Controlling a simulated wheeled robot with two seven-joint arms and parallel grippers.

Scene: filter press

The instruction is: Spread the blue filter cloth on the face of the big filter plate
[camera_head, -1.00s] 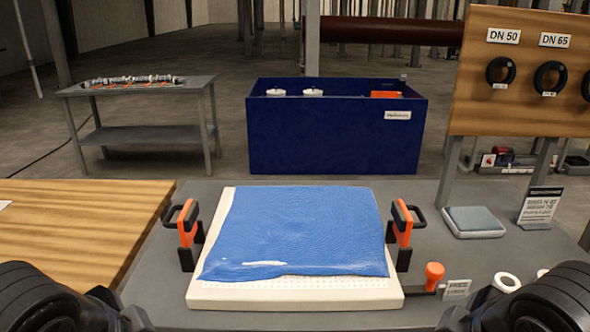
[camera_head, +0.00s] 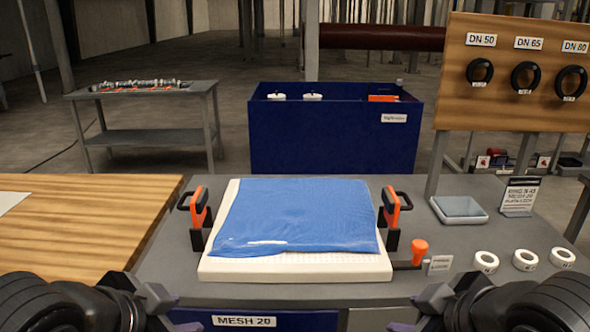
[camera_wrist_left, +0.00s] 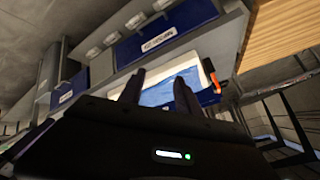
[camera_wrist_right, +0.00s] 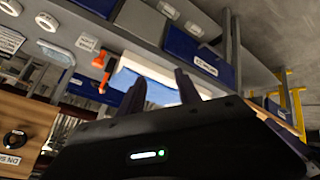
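The blue filter cloth (camera_head: 300,213) lies over most of the white filter plate (camera_head: 295,268). A strip of the plate's perforated face shows along the front edge and a thin strip at the left. The cloth has a small whitish fold near its front left. My left gripper (camera_head: 155,298) is at the lower left, in front of the bench and apart from the cloth; in the left wrist view its two fingers (camera_wrist_left: 158,88) stand apart and empty. My right gripper (camera_head: 450,295) is at the lower right, also apart from the cloth; in the right wrist view its fingers (camera_wrist_right: 162,92) stand apart and empty.
Orange-black clamps (camera_head: 200,208) and (camera_head: 391,208) flank the plate. An orange-handled lever (camera_head: 419,250), several white rings (camera_head: 524,260) and a grey-blue pad (camera_head: 459,209) lie to the right. A wooden top (camera_head: 80,225) is at the left. A blue tank (camera_head: 335,135) stands behind.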

